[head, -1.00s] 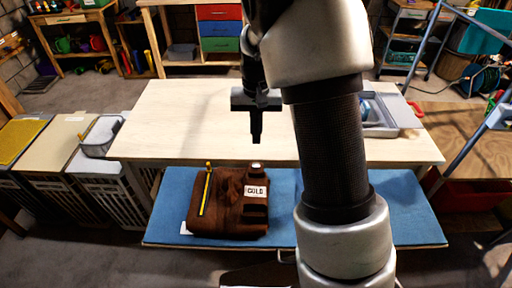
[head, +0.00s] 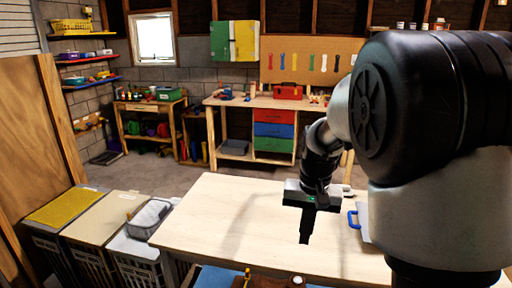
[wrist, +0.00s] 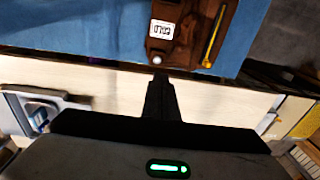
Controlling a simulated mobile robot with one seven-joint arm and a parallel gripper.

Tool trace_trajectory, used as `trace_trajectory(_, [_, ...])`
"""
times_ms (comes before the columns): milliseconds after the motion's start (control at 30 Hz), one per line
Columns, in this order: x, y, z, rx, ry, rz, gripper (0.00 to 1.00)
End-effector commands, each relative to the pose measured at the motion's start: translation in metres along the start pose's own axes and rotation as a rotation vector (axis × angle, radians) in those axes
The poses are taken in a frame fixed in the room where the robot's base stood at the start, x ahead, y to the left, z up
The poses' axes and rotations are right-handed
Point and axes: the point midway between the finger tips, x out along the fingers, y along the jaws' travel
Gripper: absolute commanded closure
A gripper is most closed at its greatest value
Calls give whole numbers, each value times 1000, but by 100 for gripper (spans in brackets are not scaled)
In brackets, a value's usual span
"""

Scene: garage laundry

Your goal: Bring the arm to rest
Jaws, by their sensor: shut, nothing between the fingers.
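My gripper (head: 305,238) hangs fingers down above the pale wooden tabletop (head: 225,225) in the head view, empty and apart from it. Its two fingers are together. In the wrist view my gripper (wrist: 160,85) also shows shut, with nothing between the fingers. My arm fills the right side of the head view and hides part of the table.
A brown cloth bundle with a white label (wrist: 185,25) lies on a blue surface (wrist: 80,25) beyond the table edge. A grey tray (wrist: 40,112) shows at left in the wrist view. Lidded hampers (head: 100,215) stand left of the table. A workbench (head: 275,102) stands behind.

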Motion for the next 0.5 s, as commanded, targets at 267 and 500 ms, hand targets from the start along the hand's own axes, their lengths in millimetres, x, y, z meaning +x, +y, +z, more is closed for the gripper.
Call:
trace_trajectory(267, [-109, 12, 86, -103, 185, -74, 100])
trace_trajectory(500, [-148, 27, 160, -194, 347, -57, 100])
